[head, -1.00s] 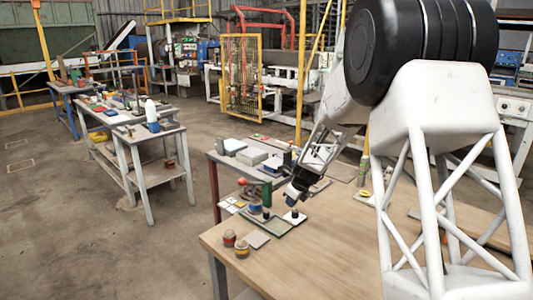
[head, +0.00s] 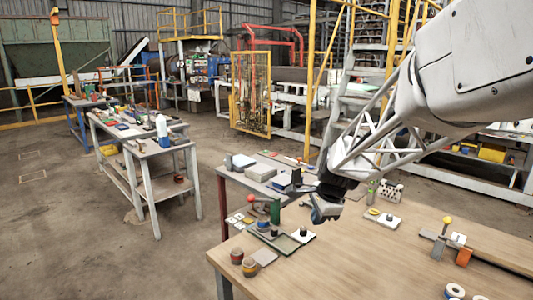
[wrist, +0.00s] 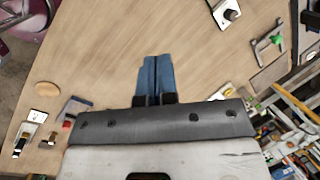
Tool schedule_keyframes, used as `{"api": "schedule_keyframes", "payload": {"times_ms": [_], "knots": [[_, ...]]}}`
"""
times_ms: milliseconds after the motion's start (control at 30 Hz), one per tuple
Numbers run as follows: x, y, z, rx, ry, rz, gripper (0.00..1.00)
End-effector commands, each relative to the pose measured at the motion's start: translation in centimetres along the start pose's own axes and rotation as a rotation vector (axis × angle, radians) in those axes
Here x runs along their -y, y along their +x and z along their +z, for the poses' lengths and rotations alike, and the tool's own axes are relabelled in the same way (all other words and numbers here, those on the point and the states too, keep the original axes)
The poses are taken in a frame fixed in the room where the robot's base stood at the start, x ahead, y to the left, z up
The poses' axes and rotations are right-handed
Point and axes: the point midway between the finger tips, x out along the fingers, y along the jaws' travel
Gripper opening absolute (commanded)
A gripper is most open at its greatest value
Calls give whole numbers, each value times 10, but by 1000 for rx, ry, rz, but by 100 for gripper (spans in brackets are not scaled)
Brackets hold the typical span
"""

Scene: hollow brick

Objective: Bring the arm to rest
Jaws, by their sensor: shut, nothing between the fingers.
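My gripper (head: 322,213) hangs above the wooden table (head: 350,265) near its far left part in the head view. In the wrist view its two blue fingers (wrist: 154,78) are together with nothing between them, over bare wood. My white lattice arm link reaches from the upper right of the head view down to the gripper.
Two small jars (head: 243,265) stand at the table's left corner. A green cylinder (head: 275,211) and small plates with knobs are left of the gripper. A white plate with a dark knob (head: 389,219) lies right. A yellow-knobbed fixture (head: 446,222) stands farther right. The front middle is clear.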

Motion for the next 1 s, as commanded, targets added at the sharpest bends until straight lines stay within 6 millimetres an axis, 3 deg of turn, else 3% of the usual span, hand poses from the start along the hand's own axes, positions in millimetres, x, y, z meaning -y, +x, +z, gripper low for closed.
{"api": "schedule_keyframes", "payload": {"times_ms": [200, 500, 1000], "knots": [[-45, -35, 10, -23, -209, 8, 0], [-111, -71, 22, -53, -496, 33, 0], [-223, -111, 39, -100, -966, 95, 0]]}}
